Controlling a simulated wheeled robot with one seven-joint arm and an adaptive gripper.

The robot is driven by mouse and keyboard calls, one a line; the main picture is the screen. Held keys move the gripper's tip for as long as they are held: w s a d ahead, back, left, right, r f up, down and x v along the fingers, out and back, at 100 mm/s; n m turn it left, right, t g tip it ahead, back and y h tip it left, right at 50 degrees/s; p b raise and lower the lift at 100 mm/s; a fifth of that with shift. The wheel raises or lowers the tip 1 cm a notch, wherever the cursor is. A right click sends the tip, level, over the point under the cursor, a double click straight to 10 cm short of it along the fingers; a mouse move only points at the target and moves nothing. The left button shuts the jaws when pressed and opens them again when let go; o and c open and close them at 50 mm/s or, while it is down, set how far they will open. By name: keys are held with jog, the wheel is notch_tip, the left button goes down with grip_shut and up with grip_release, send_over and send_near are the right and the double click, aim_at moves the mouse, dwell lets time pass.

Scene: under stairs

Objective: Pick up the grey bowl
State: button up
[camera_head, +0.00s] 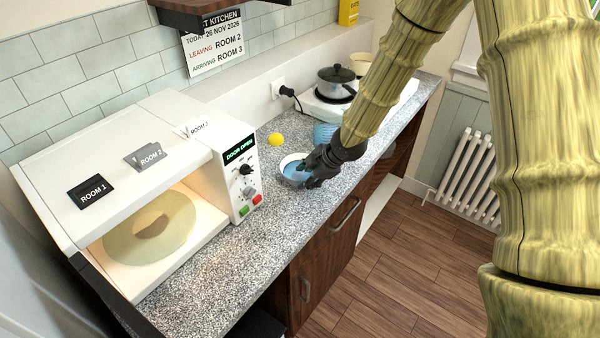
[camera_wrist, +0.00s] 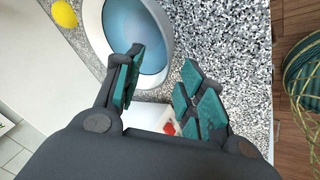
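The grey bowl (camera_head: 296,169), with a pale rim and blue inside, sits on the speckled counter beyond the microwave. In the wrist view the bowl (camera_wrist: 95,22) fills the top middle, its far edge cut off. My gripper (camera_head: 318,172) is at the bowl's right side in the head view, covering part of it. In the wrist view my gripper (camera_wrist: 163,62) has its teal-padded fingers apart with nothing between them. The left finger overlaps the bowl's inside and the right finger is over the counter outside the rim. I cannot tell whether either finger touches the bowl.
A yellow lemon-like object (camera_head: 276,139) lies behind the bowl. The white microwave (camera_head: 130,165) stands open at left, lit inside. A blue container (camera_head: 323,133) and a lidded pot (camera_head: 336,82) on a hob are farther back. Bare counter (camera_head: 240,262) lies in front; its edge drops to wood floor.

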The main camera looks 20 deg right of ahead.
jog(key=shift+s+a+p, duration=0.1)
jog(key=shift+s+p, duration=0.3)
jog(key=shift+f, duration=0.15)
jog(key=w+f, duration=0.1)
jog(key=w+f+p, duration=0.1)
jog(key=f, duration=0.1)
jog(key=shift+a+p, duration=0.1)
jog(key=shift+p, duration=0.2)
jog(key=shift+a+f, duration=0.15)
jog(key=shift+a, duration=0.1)
jog(key=shift+f, duration=0.1)
jog(key=shift+w, duration=0.15)
grip_shut()
